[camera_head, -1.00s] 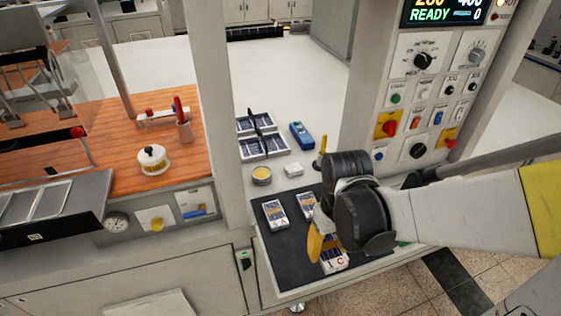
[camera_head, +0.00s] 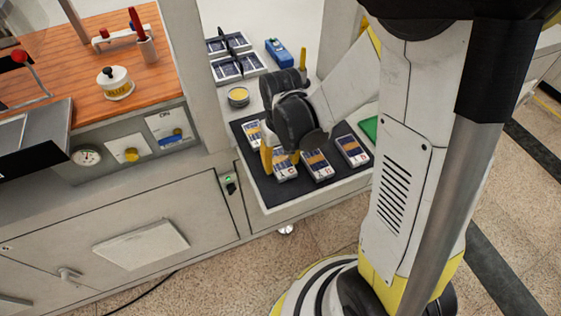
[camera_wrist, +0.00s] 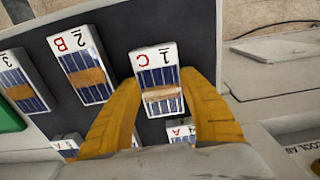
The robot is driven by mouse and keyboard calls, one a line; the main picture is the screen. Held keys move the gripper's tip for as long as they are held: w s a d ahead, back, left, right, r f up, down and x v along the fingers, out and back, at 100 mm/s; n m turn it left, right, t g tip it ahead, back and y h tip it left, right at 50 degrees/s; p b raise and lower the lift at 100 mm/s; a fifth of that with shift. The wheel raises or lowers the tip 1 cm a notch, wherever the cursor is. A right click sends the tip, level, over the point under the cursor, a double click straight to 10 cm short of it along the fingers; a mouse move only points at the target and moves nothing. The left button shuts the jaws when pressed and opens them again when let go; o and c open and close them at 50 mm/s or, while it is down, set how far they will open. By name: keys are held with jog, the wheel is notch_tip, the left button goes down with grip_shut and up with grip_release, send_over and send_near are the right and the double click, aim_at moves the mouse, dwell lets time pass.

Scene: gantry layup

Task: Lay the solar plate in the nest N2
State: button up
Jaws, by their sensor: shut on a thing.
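Small white plates with dark blue solar cells and a tan band lie on a dark mat (camera_head: 262,190). In the wrist view the plate marked "1 C" (camera_wrist: 158,82) is between the two yellow fingers of my gripper (camera_wrist: 160,92), which are shut on it. In the head view my gripper (camera_head: 278,162) is low over the mat with this plate (camera_head: 286,172) at its fingers. I cannot tell whether the plate touches the mat. A plate marked "2 B" (camera_wrist: 80,65) lies beside it. I cannot make out a nest marked N2.
More plates lie close by on the mat, such as one at the right (camera_head: 352,150). Behind are dark-celled trays (camera_head: 240,66), a blue device (camera_head: 279,53) and a round tin (camera_head: 238,97). A wooden bench with a white pot (camera_head: 115,84) stands left, beyond an upright post.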

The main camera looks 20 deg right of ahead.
jog(key=shift+f, duration=0.1)
jog(key=o, duration=1.3)
